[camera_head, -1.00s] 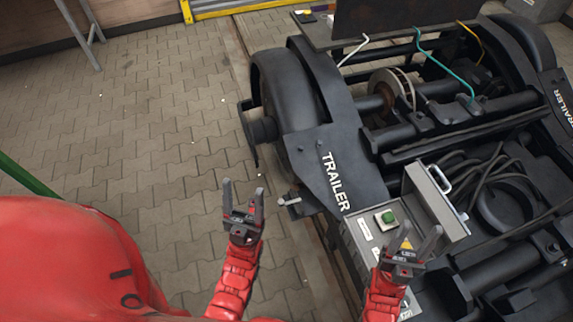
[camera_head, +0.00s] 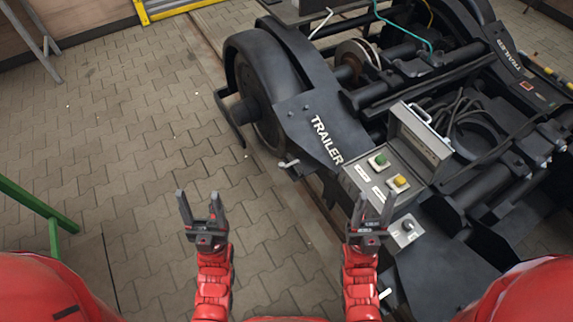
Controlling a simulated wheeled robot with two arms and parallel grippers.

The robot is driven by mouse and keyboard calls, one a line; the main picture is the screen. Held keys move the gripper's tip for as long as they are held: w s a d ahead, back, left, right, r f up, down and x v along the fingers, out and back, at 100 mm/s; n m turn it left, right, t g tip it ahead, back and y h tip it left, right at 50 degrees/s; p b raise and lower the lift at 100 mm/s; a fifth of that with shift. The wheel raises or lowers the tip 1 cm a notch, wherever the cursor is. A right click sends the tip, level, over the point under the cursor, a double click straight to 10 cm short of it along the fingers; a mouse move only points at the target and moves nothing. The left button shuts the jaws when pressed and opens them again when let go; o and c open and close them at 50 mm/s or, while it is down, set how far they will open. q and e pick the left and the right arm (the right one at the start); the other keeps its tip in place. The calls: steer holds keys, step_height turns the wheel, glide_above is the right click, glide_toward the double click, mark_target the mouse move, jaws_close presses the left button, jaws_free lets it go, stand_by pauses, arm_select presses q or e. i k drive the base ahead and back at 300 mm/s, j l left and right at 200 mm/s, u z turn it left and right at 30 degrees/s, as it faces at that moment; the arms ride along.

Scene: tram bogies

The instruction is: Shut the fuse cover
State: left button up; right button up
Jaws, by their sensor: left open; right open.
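The fuse cover (camera_head: 421,134) is a grey lid with a handle, standing raised at the back edge of the grey control box (camera_head: 368,191) on the bogie. The box's face shows a green button (camera_head: 380,160) and a yellow button (camera_head: 399,182). A small grey switch plate (camera_head: 405,229) sits in front of it. My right gripper (camera_head: 372,208) is open and empty, in front of the box's near left side in the picture. My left gripper (camera_head: 199,207) is open and empty over the paving, well left of the box.
The dark bogie frame marked TRAILER (camera_head: 308,122) and its wheel (camera_head: 258,98) rise behind and left of the box. Black cables (camera_head: 468,120) lie behind the cover. A green rail (camera_head: 38,205) stands at left. The paving (camera_head: 130,140) is clear.

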mark_target(428, 153)
steer(key=z, duration=0.9)
